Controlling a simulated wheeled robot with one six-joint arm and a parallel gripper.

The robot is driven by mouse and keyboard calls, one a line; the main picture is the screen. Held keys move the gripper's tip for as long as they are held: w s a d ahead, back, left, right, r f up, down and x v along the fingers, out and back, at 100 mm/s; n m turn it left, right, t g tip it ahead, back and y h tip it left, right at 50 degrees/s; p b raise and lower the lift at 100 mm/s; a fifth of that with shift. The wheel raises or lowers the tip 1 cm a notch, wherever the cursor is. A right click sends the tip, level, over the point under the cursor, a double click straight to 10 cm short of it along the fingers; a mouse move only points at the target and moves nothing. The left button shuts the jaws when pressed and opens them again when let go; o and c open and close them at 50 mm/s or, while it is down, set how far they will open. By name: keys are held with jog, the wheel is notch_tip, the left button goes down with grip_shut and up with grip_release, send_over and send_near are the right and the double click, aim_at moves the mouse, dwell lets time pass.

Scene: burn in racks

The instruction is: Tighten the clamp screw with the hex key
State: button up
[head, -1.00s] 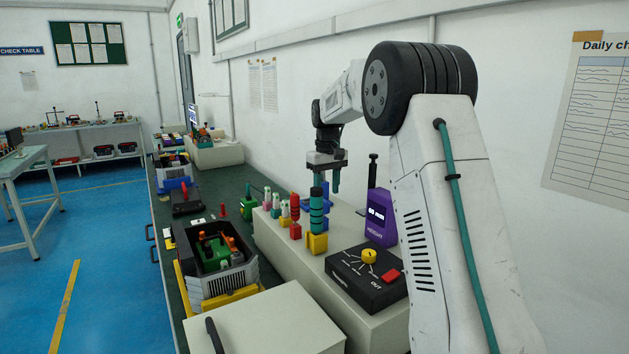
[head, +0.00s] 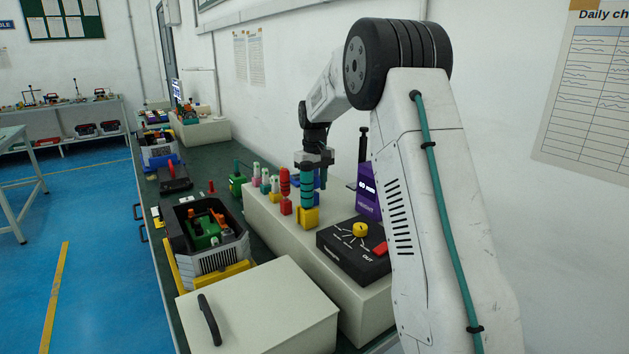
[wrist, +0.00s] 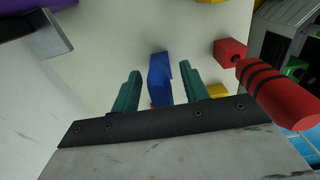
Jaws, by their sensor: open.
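My gripper (head: 321,180) hangs pointing down over the pale bench block, close behind a teal, black-banded handle (head: 307,188) standing in a yellow holder (head: 305,217). In the wrist view my two teal fingers are apart, with a blue piece (wrist: 160,80) showing between them; I cannot tell whether they touch it. A red, black-banded handle (head: 285,182) stands in a red holder beside the teal one; it also shows in the wrist view (wrist: 277,95). I cannot tell which item is the hex key. An open grey unit (head: 208,262) holds green and orange parts; no clamp screw is distinguishable.
A black box with a yellow knob (head: 360,229) and a purple display unit (head: 368,204) stand right of the holders. A pale case with a black handle (head: 209,320) is in front. Smaller coloured pegs (head: 265,181) stand left. The wall is close behind.

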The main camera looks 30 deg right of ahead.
grip_shut()
jog(key=c, duration=0.6)
grip_release()
jog(key=shift+c, duration=0.2)
grip_shut()
jog(key=shift+r, duration=0.95)
jog(key=shift+r, duration=2)
jog(key=shift+d, duration=0.1)
